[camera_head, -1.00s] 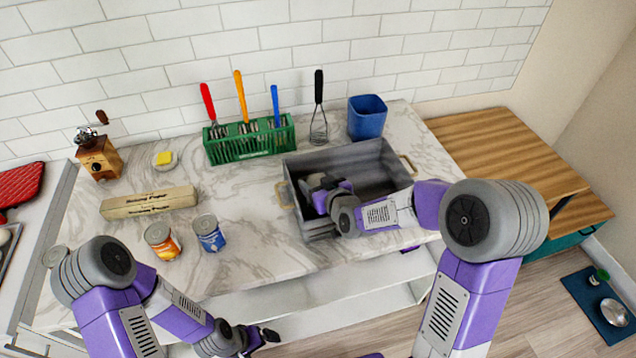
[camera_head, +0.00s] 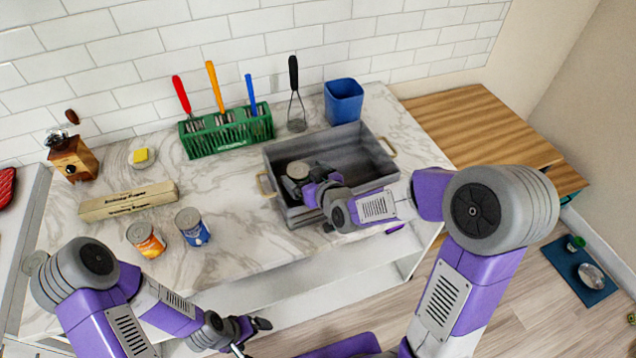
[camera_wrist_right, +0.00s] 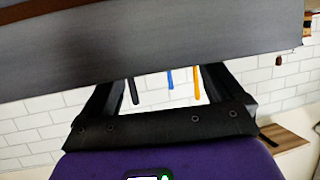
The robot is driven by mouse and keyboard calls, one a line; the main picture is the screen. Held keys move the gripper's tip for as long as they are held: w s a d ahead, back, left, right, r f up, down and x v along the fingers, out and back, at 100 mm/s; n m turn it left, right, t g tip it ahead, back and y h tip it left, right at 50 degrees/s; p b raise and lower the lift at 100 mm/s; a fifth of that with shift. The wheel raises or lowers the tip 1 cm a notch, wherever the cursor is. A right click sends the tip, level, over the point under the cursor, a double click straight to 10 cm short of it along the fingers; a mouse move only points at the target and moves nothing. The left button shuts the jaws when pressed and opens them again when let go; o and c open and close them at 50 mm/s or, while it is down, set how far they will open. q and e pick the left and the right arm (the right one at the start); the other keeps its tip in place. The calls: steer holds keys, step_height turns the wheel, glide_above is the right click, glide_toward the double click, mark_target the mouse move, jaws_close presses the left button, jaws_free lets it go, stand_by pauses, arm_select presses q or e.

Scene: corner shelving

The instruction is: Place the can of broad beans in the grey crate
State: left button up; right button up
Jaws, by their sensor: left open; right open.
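The grey crate (camera_head: 362,150) stands on the marble counter. A can (camera_head: 298,170) with a pale round top is inside it at the left; its label is hidden, so I cannot tell if it is broad beans. My right gripper (camera_head: 312,188) is open just right of this can, at the crate's near left. In the right wrist view, the open fingers (camera_wrist_right: 158,92) have nothing between them, with the grey crate wall (camera_wrist_right: 150,45) across the top. My left gripper (camera_head: 252,330) is open and empty, low in front of the counter.
The crate's right side is empty.

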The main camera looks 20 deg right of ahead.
steer(key=b+v, duration=0.2)
steer(key=v, duration=0.5)
steer(key=shift+f, duration=0.1)
steer(key=shift+s+d+r+b, duration=0.1)
steer(key=shift+s+r+b, duration=0.1)
steer(key=shift+s+b, duration=0.2)
